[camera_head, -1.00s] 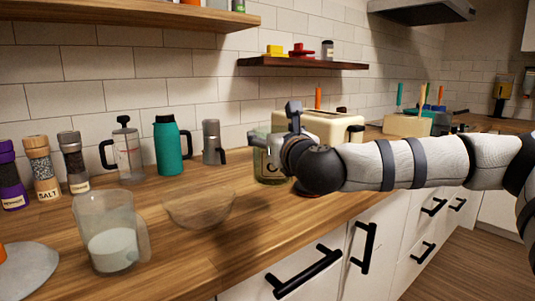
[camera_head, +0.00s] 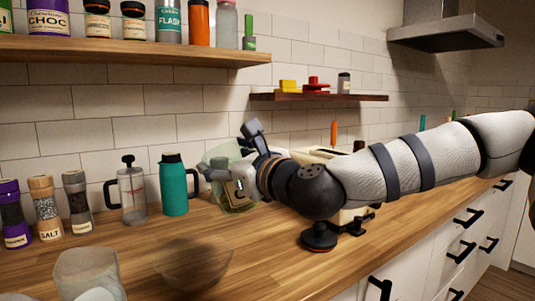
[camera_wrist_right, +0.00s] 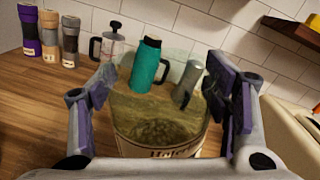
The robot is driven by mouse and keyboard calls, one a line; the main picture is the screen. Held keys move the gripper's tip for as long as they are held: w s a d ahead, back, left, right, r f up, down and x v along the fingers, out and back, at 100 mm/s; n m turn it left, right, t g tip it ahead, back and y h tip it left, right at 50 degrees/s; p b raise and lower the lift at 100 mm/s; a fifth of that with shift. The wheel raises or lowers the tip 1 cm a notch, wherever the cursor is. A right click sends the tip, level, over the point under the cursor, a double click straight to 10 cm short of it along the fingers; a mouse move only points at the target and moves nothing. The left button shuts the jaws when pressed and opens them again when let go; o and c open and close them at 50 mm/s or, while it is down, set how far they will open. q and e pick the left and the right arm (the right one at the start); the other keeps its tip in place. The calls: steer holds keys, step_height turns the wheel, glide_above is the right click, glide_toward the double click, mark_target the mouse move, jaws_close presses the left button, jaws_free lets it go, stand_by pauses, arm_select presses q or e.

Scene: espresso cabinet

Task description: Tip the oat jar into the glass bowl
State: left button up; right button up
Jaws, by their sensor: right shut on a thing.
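The oat jar (camera_head: 236,196) is a clear glass jar with a cream label, held up above the counter and slightly tilted in the head view. My right gripper (camera_head: 246,163) is shut on it from the right. In the right wrist view the jar (camera_wrist_right: 165,132) sits between the two fingers, and oats show through its glass. The glass bowl (camera_head: 190,268) stands on the counter, below and left of the jar, and looks blurred. The jar is apart from the bowl.
Behind are a teal flask (camera_head: 173,187), a French press (camera_head: 132,192) and several grinders (camera_head: 46,206). A black and red round object (camera_head: 318,237) stands at the right. The wooden counter (camera_head: 270,255) is clear right of the bowl.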

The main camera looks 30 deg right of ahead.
steer(key=shift+w+a+n+y, duration=0.25)
steer(key=shift+n+y, duration=0.05)
steer(key=shift+y, duration=0.1)
steer(key=shift+a+f, duration=0.1)
steer(key=shift+f, duration=0.05)
steer(key=shift+s+a+f+n, duration=0.1)
steer(key=shift+f+n, duration=0.2)
steer(key=shift+f, duration=0.2)
steer(key=shift+s+a+f+n, duration=0.1)
steer(key=shift+f+n, duration=0.2)
steer(key=shift+f, duration=0.2)
steer(key=shift+w+f+n, duration=0.1)
steer(key=shift+f+n, duration=0.4)
steer(key=shift+f, duration=0.55)
